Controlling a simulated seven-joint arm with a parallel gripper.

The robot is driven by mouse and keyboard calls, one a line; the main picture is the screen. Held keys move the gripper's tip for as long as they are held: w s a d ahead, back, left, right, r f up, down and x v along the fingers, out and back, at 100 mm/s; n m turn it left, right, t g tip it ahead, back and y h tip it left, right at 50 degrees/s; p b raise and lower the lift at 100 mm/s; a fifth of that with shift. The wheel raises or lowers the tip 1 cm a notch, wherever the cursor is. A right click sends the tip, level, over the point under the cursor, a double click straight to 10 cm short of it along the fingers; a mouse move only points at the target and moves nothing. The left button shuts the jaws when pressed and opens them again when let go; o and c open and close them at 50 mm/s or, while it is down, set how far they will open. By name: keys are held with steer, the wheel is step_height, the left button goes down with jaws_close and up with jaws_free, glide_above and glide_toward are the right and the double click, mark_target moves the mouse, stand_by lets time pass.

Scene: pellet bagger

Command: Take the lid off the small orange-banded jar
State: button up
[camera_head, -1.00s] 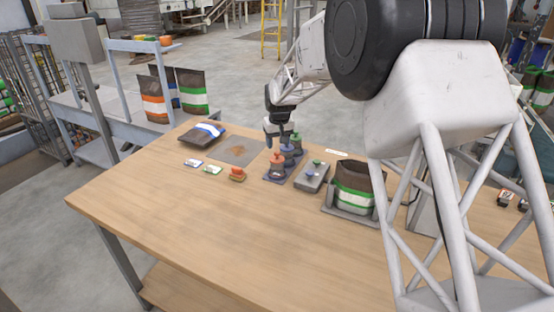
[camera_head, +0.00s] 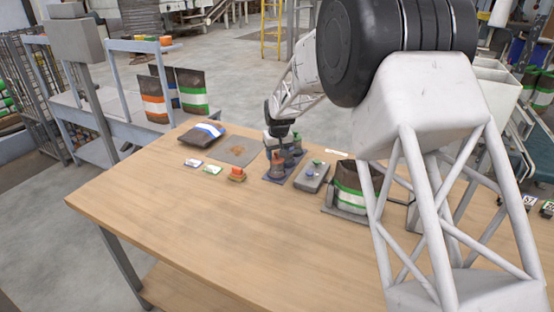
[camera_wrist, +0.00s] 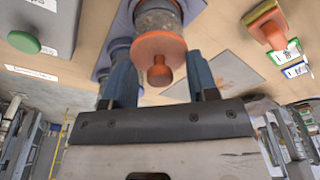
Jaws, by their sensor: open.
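The small jar (camera_head: 277,171) has a clear body filled with grey-brown contents and an orange lid with a knob. It stands upright at the front of a blue tray (camera_head: 266,179). In the wrist view the orange lid (camera_wrist: 152,46) and its knob (camera_wrist: 160,75) lie between the two blue fingers of my gripper (camera_wrist: 160,80), with the jar body (camera_wrist: 157,18) beyond. The lid is on the jar. My gripper (camera_head: 281,146) is open, right at the jar top in the head view. I cannot tell whether the fingers touch the lid.
Other jars stand behind on the tray, partly hidden. The front table is clear.

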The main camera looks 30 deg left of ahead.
mark_target(277, 152)
steer(key=shift+c, duration=0.4)
steer(key=c, duration=0.9)
steer(key=shift+r, duration=0.1)
steer(key=shift+r, duration=0.7)
step_height(277, 152, up, 2)
steer(key=shift+r, duration=0.1)
steer(key=s+d, duration=0.3)
steer(key=s, duration=0.1)
steer(key=s+d+r, duration=0.1)
steer(key=s+d, duration=0.2)
steer(key=s, duration=0.1)
steer(key=s+d, duration=0.3)
steer(key=s, duration=0.1)
steer(key=shift+s+d+r, duration=0.15)
steer(key=shift+s+d, duration=0.15)
steer(key=shift+s, duration=0.1)
